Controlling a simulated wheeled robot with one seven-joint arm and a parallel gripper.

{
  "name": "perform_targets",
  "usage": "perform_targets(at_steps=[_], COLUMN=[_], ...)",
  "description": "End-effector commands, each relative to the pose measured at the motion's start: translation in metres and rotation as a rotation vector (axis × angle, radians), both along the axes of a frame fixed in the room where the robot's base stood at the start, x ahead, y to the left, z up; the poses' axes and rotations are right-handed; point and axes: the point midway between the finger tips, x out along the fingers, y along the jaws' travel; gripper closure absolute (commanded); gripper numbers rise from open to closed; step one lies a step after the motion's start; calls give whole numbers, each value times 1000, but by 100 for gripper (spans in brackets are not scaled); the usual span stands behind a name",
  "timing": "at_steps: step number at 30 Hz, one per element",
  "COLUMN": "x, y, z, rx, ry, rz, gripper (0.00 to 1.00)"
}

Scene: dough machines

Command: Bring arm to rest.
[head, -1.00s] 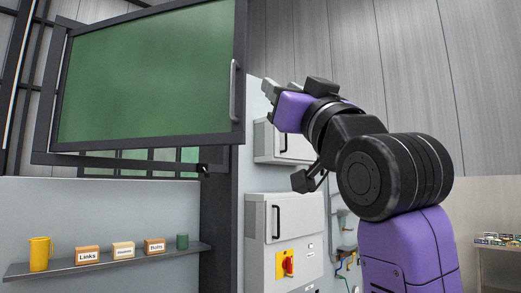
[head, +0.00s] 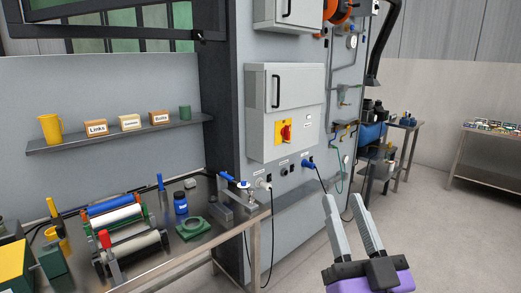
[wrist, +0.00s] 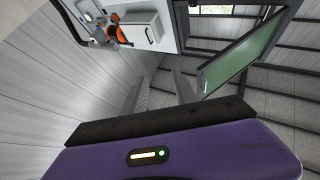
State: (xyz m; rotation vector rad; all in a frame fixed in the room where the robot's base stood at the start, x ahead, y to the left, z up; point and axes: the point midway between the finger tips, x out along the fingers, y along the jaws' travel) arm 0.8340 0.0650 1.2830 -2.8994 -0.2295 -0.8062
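My purple and grey gripper (head: 343,198) is at the lower right of the head view, over the floor in front of the grey wall unit. Its two grey fingers point up the picture, away from me. They are apart with nothing between them. In the wrist view the purple gripper body (wrist: 185,150) fills the lower part, and the fingers show beyond it. The rest of my arm is out of the head view.
A metal table (head: 205,250) with rollers (head: 110,218) and a blue jar (head: 180,203) stands at lower left. A grey cabinet (head: 285,90) with a red switch (head: 286,132) is on the wall. Side tables stand at right. Floor around the gripper looks clear.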

Motion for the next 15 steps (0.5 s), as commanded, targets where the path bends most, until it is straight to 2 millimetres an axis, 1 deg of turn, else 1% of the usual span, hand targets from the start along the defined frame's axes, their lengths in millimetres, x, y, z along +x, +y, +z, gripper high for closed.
perform_targets(at_steps=[1,6,11,15], x=[-12,-56,-100,-141], y=[-5,-18,-30,-38], z=[-21,-73,-116,-148], rx=[-5,-20,-39,-58], ry=[24,83,150,218], rz=[-11,-46,-75,-97], gripper=[66,66,66,66])
